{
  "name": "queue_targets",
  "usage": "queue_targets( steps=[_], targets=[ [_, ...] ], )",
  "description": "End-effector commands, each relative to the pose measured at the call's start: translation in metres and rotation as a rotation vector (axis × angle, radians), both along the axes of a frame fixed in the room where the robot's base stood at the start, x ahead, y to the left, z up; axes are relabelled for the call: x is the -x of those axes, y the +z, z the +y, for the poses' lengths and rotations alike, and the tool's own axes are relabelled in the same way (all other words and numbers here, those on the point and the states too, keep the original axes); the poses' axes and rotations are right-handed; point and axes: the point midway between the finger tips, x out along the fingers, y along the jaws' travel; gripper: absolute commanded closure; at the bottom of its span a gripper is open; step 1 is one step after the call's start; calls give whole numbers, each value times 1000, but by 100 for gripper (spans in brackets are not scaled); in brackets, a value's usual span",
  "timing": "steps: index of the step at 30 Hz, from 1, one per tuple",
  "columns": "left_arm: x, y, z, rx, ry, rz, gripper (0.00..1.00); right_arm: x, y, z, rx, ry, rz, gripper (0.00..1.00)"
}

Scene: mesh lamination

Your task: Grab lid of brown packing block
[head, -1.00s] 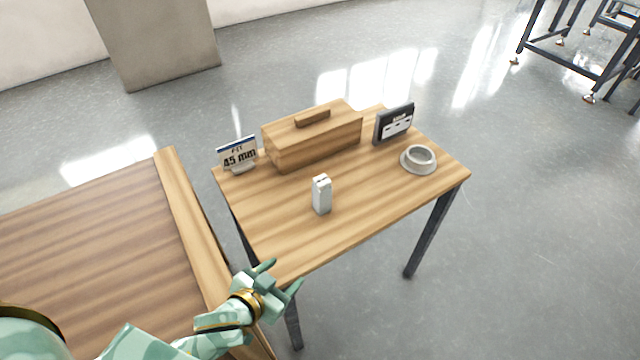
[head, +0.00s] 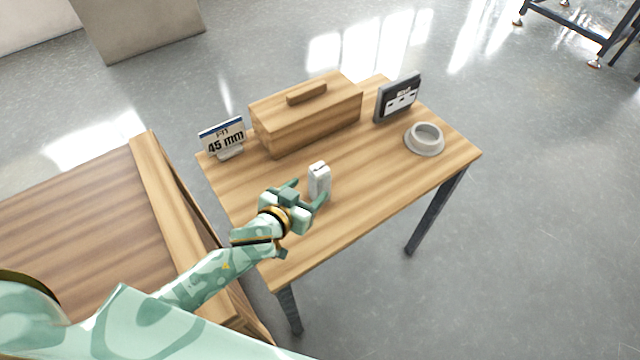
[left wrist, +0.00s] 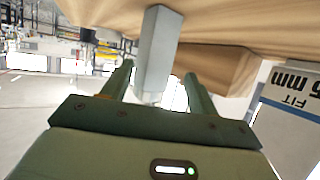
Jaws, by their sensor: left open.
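The brown wooden packing block (head: 310,128) sits at the back of the small table, its lid (head: 340,88) on top with a bar handle (head: 306,93). It also shows in the left wrist view (left wrist: 222,70). My left gripper (head: 309,191) is open in front of the block, low over the table and apart from the lid. A small upright white block (head: 319,176) stands at its fingertips. In the left wrist view the white block (left wrist: 160,48) shows beyond and between the fingers (left wrist: 159,73); contact cannot be told. My right gripper is out of view.
A "45 mm" sign (head: 223,141) stands left of the packing block. A dark framed panel (head: 398,98) and a grey round dish (head: 425,139) stand to its right. The table's front right (head: 370,200) is clear. Another wooden table (head: 75,225) is at left.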

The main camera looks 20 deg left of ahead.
Motion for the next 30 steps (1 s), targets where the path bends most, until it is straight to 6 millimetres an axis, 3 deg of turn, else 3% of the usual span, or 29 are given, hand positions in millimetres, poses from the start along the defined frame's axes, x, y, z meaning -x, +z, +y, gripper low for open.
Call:
queue_targets(
  steps=[12, 20, 26, 30],
  targets=[
    [-45, -25, -17, -1, -1, 1, 40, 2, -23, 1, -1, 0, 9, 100],
    [-48, -23, -18, 1, -1, 0, 40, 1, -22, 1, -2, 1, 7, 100],
    [-48, -23, -18, 1, -1, 0, 93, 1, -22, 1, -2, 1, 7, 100],
    [-48, -23, -18, 1, -1, 0, 93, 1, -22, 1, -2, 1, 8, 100]
  ],
)
